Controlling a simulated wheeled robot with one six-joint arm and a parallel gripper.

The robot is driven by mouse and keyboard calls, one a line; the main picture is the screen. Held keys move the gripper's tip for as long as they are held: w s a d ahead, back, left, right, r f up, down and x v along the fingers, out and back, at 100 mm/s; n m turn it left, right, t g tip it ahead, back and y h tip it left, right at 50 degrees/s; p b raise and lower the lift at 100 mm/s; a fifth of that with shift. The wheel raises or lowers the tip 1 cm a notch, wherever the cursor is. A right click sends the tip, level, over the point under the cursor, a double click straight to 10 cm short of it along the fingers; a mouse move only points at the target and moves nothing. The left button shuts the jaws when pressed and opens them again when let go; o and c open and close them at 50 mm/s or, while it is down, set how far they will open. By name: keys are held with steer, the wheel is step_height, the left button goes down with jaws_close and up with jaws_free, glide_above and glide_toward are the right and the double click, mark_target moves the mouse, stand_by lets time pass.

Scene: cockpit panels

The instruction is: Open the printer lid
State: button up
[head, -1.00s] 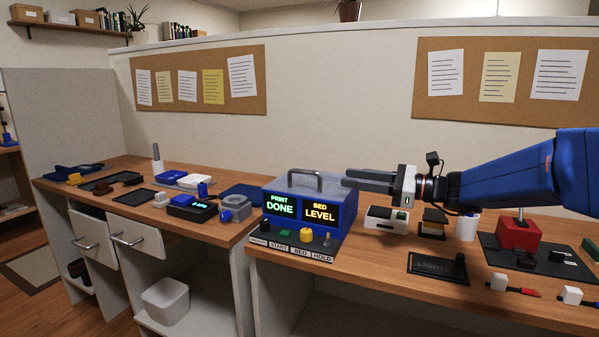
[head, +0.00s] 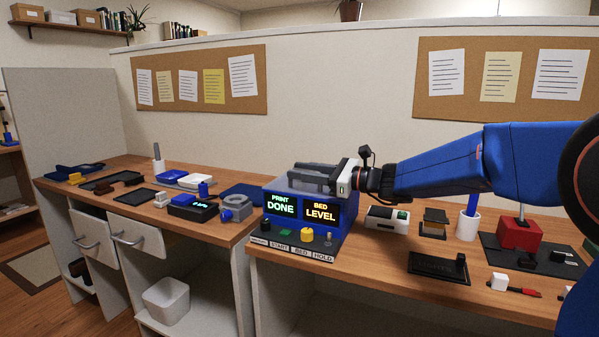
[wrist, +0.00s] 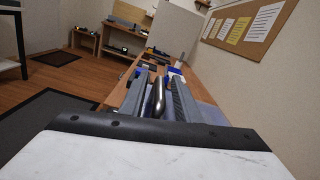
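The printer (head: 272,224) is a blue box with lit "PRINT DONE" and "BED LEVEL" displays on its front, standing at the left end of the right desk. Its greyish lid (head: 281,184) is down. My gripper (head: 298,175) reaches in from the right over the lid, fingers level and pointing left. In the wrist view the lid's metal handle (wrist: 158,95) lies between the two fingers of my gripper (wrist: 157,90), with a gap showing beside it, so the fingers look open around it. In the head view the fingers mostly hide the handle.
A control strip with a yellow knob (head: 306,235) and small switches sits before the printer. A white device (head: 386,218), a white cup with a blue item (head: 467,226) and a red block (head: 519,233) stand to the right. The wall is close behind.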

steer(key=shift+w+a, duration=0.15)
steer(key=shift+a, duration=0.25)
jaws_close()
steer(key=w+d+r+m, duration=0.1)
steer(key=w+r+m, duration=0.2)
steer(key=r, duration=0.4)
steer(key=shift+w+d, duration=0.2)
steer(key=shift+w, duration=0.15)
jaws_free()
steer(key=shift+w, duration=0.1)
